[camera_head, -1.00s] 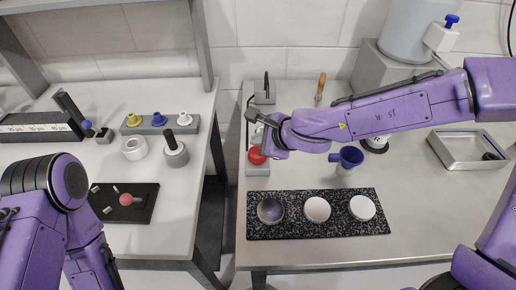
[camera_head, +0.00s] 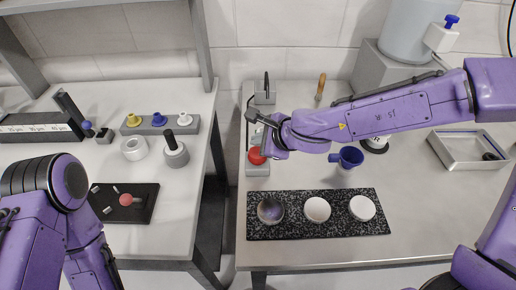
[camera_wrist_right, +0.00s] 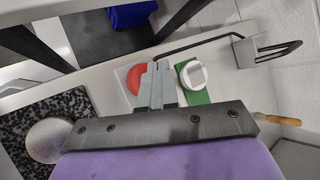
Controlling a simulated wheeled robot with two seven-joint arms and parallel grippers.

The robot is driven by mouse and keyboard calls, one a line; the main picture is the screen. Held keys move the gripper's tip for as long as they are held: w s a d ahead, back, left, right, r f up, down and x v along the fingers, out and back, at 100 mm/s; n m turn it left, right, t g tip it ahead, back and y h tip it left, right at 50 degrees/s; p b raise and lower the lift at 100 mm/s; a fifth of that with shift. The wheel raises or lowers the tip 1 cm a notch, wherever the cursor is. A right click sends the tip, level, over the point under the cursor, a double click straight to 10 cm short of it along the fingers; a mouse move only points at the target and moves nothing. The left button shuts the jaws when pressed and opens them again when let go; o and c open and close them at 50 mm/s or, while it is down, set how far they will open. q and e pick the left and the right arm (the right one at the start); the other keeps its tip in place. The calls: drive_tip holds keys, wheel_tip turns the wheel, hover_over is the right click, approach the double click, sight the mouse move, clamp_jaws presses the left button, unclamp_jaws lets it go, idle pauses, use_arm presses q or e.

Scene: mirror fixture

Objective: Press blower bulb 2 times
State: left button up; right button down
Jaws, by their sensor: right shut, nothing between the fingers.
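A red domed bulb (camera_head: 256,156) sits on a narrow grey plate at the left side of the right table, partly covered by my right arm. It also shows in the right wrist view (camera_wrist_right: 135,77), where my right gripper (camera_wrist_right: 158,72) hides part of it. I take this to be the blower bulb, though its label cannot be read. My right gripper is shut and empty, with its fingertips beside the bulb in that view; I cannot tell whether they touch it. My left arm comes in at lower left, and its gripper is out of the picture.
A white round part on a green plate (camera_wrist_right: 205,97) is close to my right fingers. A bent black rod on a grey block (camera_head: 265,97) stands behind. A speckled board (camera_head: 292,230) with three round pieces, a blue cup (camera_head: 350,156) and a metal tray (camera_head: 441,152) are nearby.

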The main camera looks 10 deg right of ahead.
drive_tip(key=shift+f, duration=0.15)
drive_tip(key=shift+f, duration=0.3)
idle(0.3)
drive_tip(key=shift+f+b, duration=0.85)
drive_tip(key=shift+b, duration=0.15)
idle(0.6)
drive_tip(key=shift+r, duration=0.1)
drive_tip(key=shift+r+p, duration=1.15)
drive_tip(key=shift+p, duration=0.25)
wheel_tip(320, 180, up, 5)
drive_tip(key=p, duration=0.5)
drive_tip(key=shift+r, duration=0.1)
